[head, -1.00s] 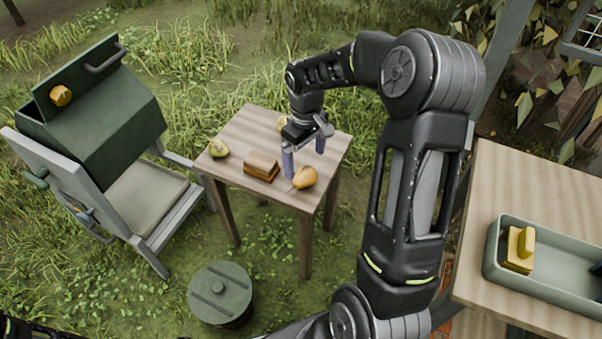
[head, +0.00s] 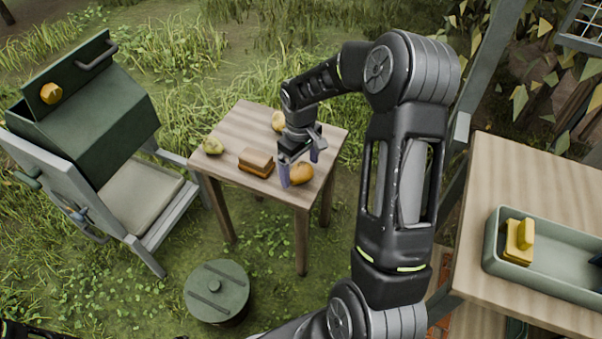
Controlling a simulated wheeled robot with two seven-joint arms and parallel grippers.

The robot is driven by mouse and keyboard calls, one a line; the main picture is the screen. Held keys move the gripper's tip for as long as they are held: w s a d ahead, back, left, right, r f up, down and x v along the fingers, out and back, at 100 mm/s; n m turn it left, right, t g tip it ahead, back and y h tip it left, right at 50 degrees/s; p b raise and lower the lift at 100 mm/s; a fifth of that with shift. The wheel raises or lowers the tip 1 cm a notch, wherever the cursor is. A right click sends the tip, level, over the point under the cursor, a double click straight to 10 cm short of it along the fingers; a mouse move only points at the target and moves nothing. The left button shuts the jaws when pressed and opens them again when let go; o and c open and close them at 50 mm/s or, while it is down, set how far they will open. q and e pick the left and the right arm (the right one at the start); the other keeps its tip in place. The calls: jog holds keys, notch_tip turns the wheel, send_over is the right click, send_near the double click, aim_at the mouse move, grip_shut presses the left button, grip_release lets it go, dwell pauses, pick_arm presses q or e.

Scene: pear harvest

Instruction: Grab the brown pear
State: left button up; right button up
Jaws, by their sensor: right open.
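An orange-brown pear (head: 301,174) lies near the front right edge of the small wooden table (head: 238,125). My right gripper (head: 300,164) is open above and at this pear, with one finger at its left and the other behind its right side. I cannot tell whether the fingers touch it. A yellowish pear (head: 278,121) lies farther back, partly hidden by my right arm. A green pear (head: 212,146) lies at the table's left edge. My left gripper is not in view.
A sandwich-like brown block (head: 256,161) lies left of the gripper. A green grill (head: 95,118) stands left, and a lidded green drum (head: 217,291) stands in front. At right, a larger table (head: 545,178) holds a grey-green tray (head: 565,279) with yellow pieces.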

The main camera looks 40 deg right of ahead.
notch_tip(320, 180, down, 2)
jog(key=shift+f, duration=0.1)
jog(key=shift+c, duration=0.4)
jog(key=c, duration=1.5)
